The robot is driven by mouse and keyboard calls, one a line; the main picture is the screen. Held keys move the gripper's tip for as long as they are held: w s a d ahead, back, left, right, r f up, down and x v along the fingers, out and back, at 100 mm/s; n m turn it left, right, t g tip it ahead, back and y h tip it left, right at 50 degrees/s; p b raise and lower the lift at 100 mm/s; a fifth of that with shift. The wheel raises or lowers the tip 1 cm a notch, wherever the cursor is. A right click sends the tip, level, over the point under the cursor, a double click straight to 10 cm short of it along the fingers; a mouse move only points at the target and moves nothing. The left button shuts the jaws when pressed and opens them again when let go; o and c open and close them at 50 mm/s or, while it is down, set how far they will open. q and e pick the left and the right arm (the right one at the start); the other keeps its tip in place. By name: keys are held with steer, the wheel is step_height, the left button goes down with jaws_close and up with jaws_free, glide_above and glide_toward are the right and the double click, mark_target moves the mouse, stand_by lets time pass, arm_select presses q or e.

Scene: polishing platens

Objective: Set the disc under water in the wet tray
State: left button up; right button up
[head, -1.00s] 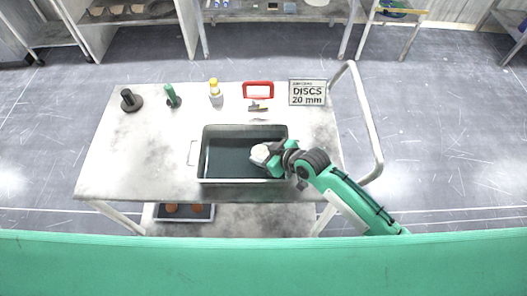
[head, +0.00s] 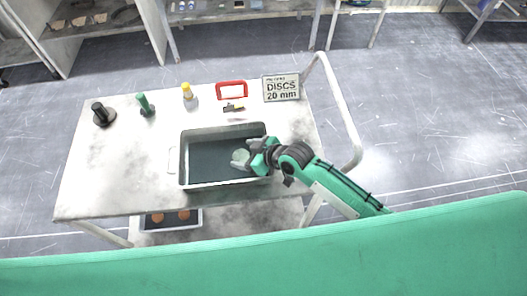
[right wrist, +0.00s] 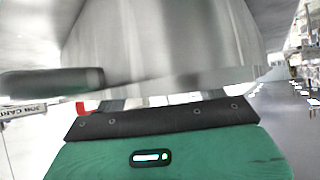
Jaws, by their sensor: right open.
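The wet tray (head: 183,170) is a grey rectangular tub with dark water in it, standing on the cart top. A pale round disc (head: 241,155) shows inside its right part, with a dull greenish tint, as if seen through water. My right gripper (head: 245,160) reaches into the tray from the right and is open, its fingers close beside the disc. I cannot tell whether they touch it. In the right wrist view, my green gripper body fills the bottom and blurred grey surfaces hide the disc. My left gripper is not in view.
Behind the tray stand a black-handled tool (head: 103,115), a green-handled one (head: 145,104), a yellow-capped bottle (head: 188,93), a red frame (head: 232,90) and a discs sign (head: 281,88). A lower-shelf tray (head: 171,219) holds orange pieces. The cart top's left is clear.

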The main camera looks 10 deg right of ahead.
steer(key=b+v, duration=0.1)
steer(key=v, duration=1)
steer(key=shift+w+r, duration=0.1)
steer(key=shift+r, duration=0.1)
